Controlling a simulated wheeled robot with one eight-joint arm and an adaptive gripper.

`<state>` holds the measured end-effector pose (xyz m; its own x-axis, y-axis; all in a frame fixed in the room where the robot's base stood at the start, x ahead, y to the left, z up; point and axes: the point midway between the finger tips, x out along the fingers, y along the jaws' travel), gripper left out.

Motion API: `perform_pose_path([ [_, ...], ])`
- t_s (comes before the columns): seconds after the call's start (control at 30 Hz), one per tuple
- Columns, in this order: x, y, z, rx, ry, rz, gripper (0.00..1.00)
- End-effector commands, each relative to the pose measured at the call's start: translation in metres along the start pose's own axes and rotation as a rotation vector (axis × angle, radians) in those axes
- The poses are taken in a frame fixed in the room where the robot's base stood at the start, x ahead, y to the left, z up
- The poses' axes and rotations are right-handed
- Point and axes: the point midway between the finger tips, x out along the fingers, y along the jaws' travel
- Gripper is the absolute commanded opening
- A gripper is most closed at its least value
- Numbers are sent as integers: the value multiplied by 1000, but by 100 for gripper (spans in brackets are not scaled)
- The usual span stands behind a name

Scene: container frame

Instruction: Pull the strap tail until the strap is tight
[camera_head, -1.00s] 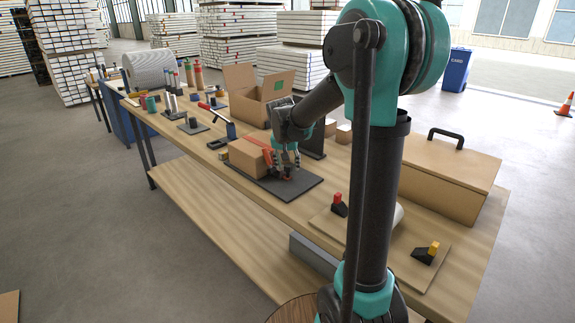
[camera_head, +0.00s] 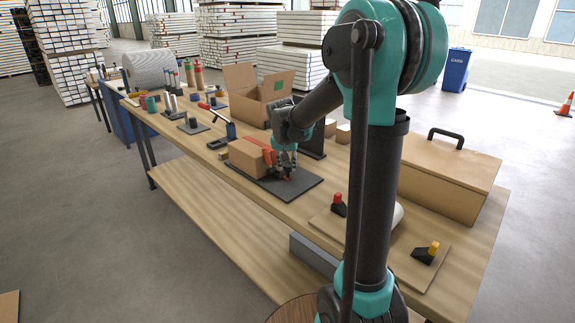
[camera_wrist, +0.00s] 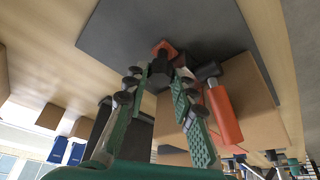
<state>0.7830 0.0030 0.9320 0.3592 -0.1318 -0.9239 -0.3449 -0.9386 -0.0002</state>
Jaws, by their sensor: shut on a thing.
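A brown cardboard box (camera_head: 246,159) sits on a dark grey mat (camera_head: 303,186), with a red strap (camera_head: 261,143) across its top. My gripper (camera_head: 286,174) points down just right of the box, over the mat. In the wrist view my gripper (camera_wrist: 160,78) has its fingers closed in around a small dark piece with an orange-red end, the strap tail (camera_wrist: 165,48). A red-orange cylindrical part (camera_wrist: 224,114) stands beside the right finger, against the box (camera_wrist: 246,92). The fingers partly hide the grip, and I cannot tell how tight the strap is.
An open carton (camera_head: 252,104) and a dark upright plate (camera_head: 315,140) stand behind the gripper. Hand tools and small fixtures crowd the bench's far left. A large lidded box (camera_head: 447,178) stands at right.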

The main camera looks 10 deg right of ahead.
Motion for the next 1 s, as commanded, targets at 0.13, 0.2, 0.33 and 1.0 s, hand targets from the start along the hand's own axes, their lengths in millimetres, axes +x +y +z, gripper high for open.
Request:
perform_pose_path([
  [0.13,-3,13,7,1,0,1,0],
  [0.2,-6,24,14,2,0,2,0],
  [0.33,-11,44,27,2,0,1,0],
  [1.0,-15,60,37,0,0,1,46],
])
